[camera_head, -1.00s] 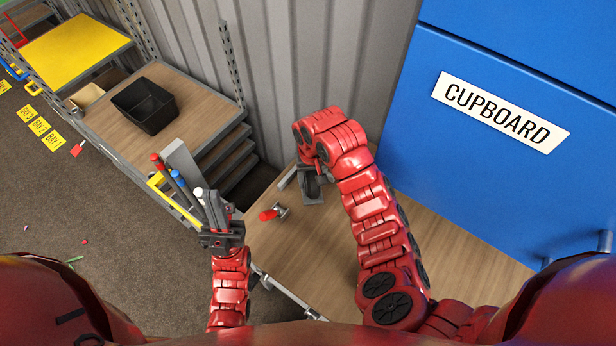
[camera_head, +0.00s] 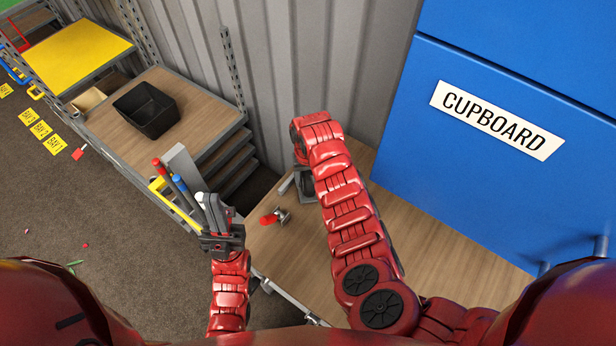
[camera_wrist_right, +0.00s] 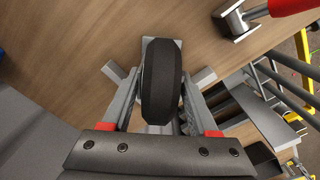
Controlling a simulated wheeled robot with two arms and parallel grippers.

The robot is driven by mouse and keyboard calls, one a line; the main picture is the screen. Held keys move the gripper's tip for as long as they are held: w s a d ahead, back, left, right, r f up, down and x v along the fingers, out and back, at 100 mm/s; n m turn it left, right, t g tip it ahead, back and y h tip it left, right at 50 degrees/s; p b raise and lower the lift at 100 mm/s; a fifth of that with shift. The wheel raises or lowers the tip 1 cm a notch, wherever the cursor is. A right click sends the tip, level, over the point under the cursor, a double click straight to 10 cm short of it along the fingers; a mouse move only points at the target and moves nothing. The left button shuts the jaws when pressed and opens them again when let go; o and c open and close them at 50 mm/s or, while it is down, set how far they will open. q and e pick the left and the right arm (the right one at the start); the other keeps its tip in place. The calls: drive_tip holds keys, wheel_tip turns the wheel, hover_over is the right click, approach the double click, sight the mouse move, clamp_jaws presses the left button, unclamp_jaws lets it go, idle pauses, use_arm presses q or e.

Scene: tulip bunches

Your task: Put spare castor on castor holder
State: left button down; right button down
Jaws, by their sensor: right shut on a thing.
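The spare castor (camera_wrist_right: 162,85), a black wheel with a grey mount, is between the fingers of my right gripper (camera_wrist_right: 160,80) in the right wrist view. The right gripper is shut on it. Grey bars, perhaps the castor holder (camera_wrist_right: 205,77), stick out on both sides beyond the wheel, over the wooden table; I cannot tell whether the castor touches them. In the head view my right arm hides most of this spot. My left gripper (camera_head: 222,225) is at the left edge of the table, away from the castor; its finger gap is unclear.
A red-handled clamp (camera_head: 270,219) stands on the wooden table (camera_head: 430,235), left of my right arm. A blue cupboard (camera_head: 490,70) borders the table at the right. Behind my left gripper are blue and red-topped tools (camera_head: 180,185). A black bin (camera_head: 148,112) sits on a shelf.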

sight(308, 172)
drive_tip(key=shift+f, duration=0.2)
drive_tip(key=shift+c, duration=0.8)
unclamp_jaws()
drive_tip(key=shift+r, duration=0.1)
drive_tip(key=shift+r, duration=0.15)
drive_tip(key=shift+w+r, duration=0.15)
drive_tip(key=shift+r, duration=0.35)
wheel_tip(308, 172, up, 4)
drive_tip(key=shift+f+b, duration=0.1)
drive_tip(key=shift+b, duration=0.95)
drive_tip(key=r+p, duration=0.1)
drive_tip(key=r, duration=0.2)
drive_tip(key=r+p, duration=0.1)
drive_tip(key=r, duration=0.2)
drive_tip(key=shift+s+r+p, duration=0.2)
drive_tip(key=shift+r+p, duration=0.1)
drive_tip(key=shift+w+r, duration=0.1)
drive_tip(key=shift+r, duration=0.15)
